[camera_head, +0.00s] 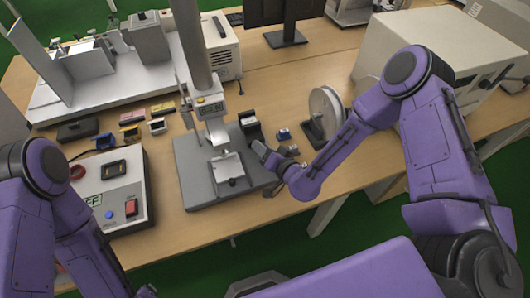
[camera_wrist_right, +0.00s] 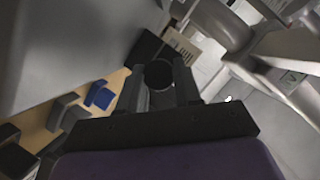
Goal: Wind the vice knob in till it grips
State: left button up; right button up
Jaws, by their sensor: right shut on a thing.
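The vice (camera_head: 229,168) is a small pale metal clamp on the grey base plate of a test stand, left of my right gripper in the head view. My right gripper (camera_head: 258,148) reaches in low over the right side of that plate. In the right wrist view, my gripper (camera_wrist_right: 160,88) is shut on a dark round knob (camera_wrist_right: 158,74), with one finger on each side of it. The knob is hidden by the gripper in the head view. My left arm is at the left edge of the head view, but its gripper is out of sight.
The stand's column (camera_head: 193,45) with a display head (camera_head: 211,108) rises above the vice. A small black block (camera_head: 250,124) stands behind my right gripper. A spool (camera_head: 325,108) and small blue parts (camera_head: 284,134) are to the right. A control box (camera_head: 112,190) is at left.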

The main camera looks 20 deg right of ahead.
jog(key=m+y+b, duration=0.1)
jog(key=m+b, duration=0.1)
jog(key=m+t+b, duration=0.1)
jog(key=b, duration=0.1)
jog(key=shift+w+d+f+m+y+b, duration=0.15)
jog(key=shift+d+f+m+y+b, duration=0.05)
jog(key=shift+m+y+b, duration=0.2)
jog(key=shift+r+m+y+b, duration=0.15)
jog(key=shift+m+y+b, duration=0.15)
jog(key=shift+m+b, duration=0.4)
jog(key=shift+t, duration=0.3)
jog(key=o, duration=1)
jog(key=shift+o, duration=0.2)
jog(key=shift+w, duration=0.1)
jog(key=shift+s+d, duration=0.15)
jog(key=shift+s, duration=0.2)
jog(key=b+v, duration=0.1)
jog(key=v, duration=0.8)
jog(key=shift+s+d, duration=0.15)
jog(key=shift+s, duration=0.15)
